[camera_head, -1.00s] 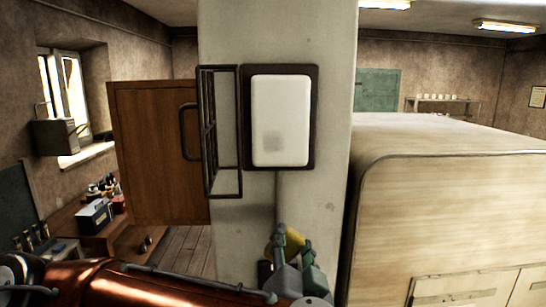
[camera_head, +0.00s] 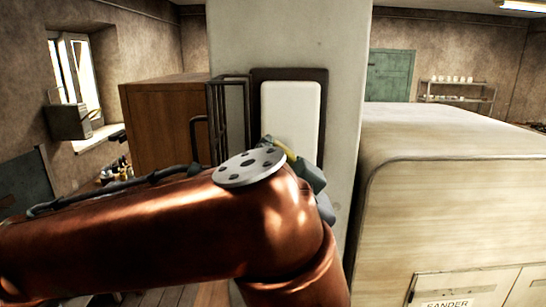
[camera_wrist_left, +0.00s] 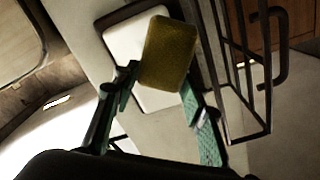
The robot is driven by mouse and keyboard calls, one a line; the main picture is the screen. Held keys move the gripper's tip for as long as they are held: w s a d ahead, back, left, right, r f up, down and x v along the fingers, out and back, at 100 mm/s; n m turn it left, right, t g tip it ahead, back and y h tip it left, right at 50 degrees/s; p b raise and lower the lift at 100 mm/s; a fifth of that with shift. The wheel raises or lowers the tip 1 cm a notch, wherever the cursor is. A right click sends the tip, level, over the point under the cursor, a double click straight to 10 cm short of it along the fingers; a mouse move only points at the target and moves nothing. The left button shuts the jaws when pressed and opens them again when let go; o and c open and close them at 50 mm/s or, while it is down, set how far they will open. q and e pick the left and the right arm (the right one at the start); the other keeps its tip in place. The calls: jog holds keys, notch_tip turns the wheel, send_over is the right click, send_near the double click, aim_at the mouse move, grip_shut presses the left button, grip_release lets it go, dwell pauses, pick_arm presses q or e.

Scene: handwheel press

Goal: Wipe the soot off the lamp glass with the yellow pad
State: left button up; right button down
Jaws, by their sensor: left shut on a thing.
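The lamp glass (camera_head: 291,108) is a white panel in a dark frame on the pale pillar. Its upper part looks clean in the head view; its lower part is hidden behind my left arm and gripper. My left gripper (camera_wrist_left: 160,80) is shut on the yellow pad (camera_wrist_left: 168,52), which lies over the glass in the left wrist view. Whether the pad touches the glass, I cannot tell. In the head view only a sliver of the pad (camera_head: 286,149) shows beside the gripper (camera_head: 306,172). No soot is visible now. My right gripper is out of view.
The dark wire guard (camera_head: 231,110) stands swung open at the left of the lamp, close to the gripper, also in the wrist view (camera_wrist_left: 234,82). A wooden cabinet (camera_head: 163,125) is further left. A large pale machine housing (camera_head: 450,165) fills the right.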

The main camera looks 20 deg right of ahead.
aim_at(280, 138)
pick_arm(q)
jog(key=x, duration=0.4)
jog(key=shift+w+a+f+p, duration=0.1)
jog(key=shift+w+p, duration=0.05)
jog(key=shift+p, duration=0.2)
jog(key=shift+w, duration=0.5)
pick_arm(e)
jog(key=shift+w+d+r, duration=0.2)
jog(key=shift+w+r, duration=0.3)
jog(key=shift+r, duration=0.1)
pick_arm(q)
jog(key=shift+w, duration=0.1)
jog(key=shift+p+x, duration=0.6)
jog(key=shift+x, duration=0.25)
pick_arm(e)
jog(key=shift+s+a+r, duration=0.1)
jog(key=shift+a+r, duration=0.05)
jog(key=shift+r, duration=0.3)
pick_arm(q)
jog(key=shift+d, duration=0.2)
